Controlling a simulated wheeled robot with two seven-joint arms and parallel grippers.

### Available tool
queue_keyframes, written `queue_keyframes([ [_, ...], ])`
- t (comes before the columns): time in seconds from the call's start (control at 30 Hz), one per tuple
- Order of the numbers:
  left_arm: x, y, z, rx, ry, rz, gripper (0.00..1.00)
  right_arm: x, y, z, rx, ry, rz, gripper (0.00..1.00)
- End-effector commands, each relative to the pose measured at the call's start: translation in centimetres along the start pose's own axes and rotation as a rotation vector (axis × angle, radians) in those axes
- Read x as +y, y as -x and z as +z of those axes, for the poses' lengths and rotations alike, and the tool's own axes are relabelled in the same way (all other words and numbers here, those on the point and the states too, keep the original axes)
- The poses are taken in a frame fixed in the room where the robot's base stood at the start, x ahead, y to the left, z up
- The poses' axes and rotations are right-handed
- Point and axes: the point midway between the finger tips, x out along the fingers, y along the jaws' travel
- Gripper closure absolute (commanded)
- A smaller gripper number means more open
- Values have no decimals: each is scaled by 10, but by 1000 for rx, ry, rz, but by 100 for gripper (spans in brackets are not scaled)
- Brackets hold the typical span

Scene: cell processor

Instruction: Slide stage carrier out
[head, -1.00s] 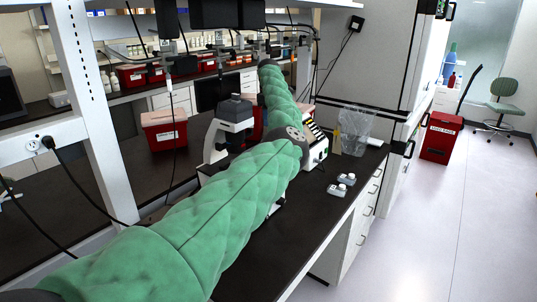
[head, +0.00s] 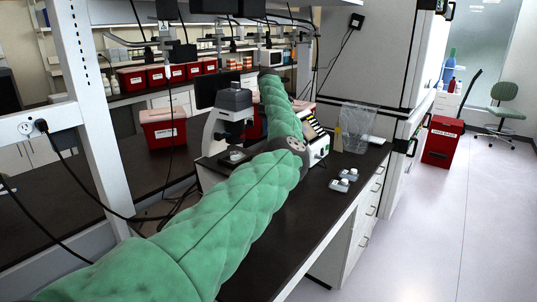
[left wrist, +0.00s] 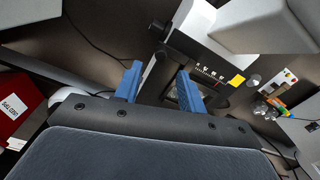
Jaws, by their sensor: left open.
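A white and grey microscope (head: 228,122) stands on the dark bench in the head view, partly hidden by my green-sleeved left arm. In the left wrist view, a black stage (left wrist: 200,65) with white scale marks and a yellow label is just beyond my fingers. Part of it is hidden behind the right finger, and I cannot tell the carrier apart from it. My left gripper (left wrist: 158,84) is open, its two blue fingers apart, short of the stage. I cannot tell whether they touch anything. It is not visible in the head view. My right gripper is not in view.
A red bin (head: 164,130) stands left of the microscope. A white device (head: 318,148), a clear bag-lined container (head: 356,128) and small grey items (head: 344,180) are to the right. A white post (head: 85,100) rises at the left. The bench front is clear.

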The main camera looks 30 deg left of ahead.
Motion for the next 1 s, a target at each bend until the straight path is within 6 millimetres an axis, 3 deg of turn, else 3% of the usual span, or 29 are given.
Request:
queue_keyframes([
  [0.1, 0, -9, 0, 0, 0, 1, 60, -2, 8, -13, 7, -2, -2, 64],
  [0.33, 0, -15, 0, -1, 0, 0, 60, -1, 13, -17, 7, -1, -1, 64],
  [0.8, 0, -69, 0, 0, -1, -1, 60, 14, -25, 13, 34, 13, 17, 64],
  [1.0, 0, -84, 0, 0, 0, 1, 60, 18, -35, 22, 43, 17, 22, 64],
])
